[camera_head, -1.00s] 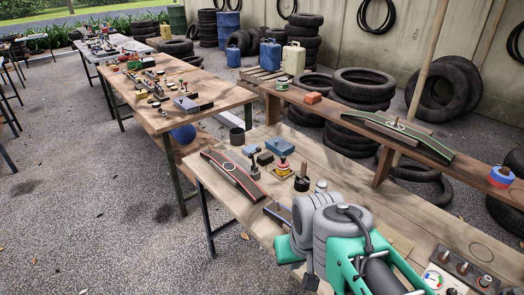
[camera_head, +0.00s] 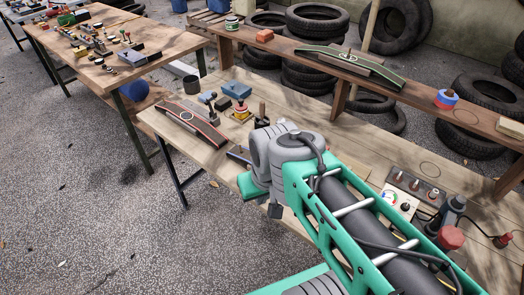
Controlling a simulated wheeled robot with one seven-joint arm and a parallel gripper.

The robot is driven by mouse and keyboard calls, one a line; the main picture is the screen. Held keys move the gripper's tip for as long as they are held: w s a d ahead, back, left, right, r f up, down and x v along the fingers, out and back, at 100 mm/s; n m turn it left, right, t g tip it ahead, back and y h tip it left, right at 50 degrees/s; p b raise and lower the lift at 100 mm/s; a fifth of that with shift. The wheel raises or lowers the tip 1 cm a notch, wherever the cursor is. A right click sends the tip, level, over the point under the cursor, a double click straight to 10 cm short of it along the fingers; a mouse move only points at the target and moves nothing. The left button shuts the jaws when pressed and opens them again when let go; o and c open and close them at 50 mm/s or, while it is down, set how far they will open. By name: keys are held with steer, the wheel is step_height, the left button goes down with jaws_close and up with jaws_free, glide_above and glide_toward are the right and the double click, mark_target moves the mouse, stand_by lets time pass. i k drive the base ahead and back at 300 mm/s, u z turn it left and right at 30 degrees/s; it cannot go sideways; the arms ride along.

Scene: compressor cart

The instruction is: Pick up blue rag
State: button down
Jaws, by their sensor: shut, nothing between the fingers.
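A folded-looking blue piece (camera_head: 236,88), which seems to be the blue rag, lies on the near wooden workbench (camera_head: 330,140), at its back left. A smaller blue-grey item (camera_head: 207,97) lies just left of it; I cannot tell what that is. My arm reaches in from the lower right, and its grey wrist joints hang over the bench's front part, nearer to me than the blue piece and apart from it. My gripper's fingers are hidden behind the wrist, so I cannot point to them.
A curved red-edged part (camera_head: 190,122), a red-and-yellow item (camera_head: 241,110) and a dark upright tool (camera_head: 262,115) stand near the blue piece. A raised shelf (camera_head: 340,72) runs behind the bench. A gauge panel (camera_head: 408,192) sits at right. Open gravel lies at the left front.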

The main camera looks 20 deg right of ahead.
mark_target(207, 94)
steer(key=u, duration=0.25)
steer(key=i, duration=0.3)
steer(key=u, duration=1)
steer(key=i, duration=1.65)
steer(key=z, duration=0.85)
steer(key=i, duration=0.5)
steer(key=z, duration=0.3)
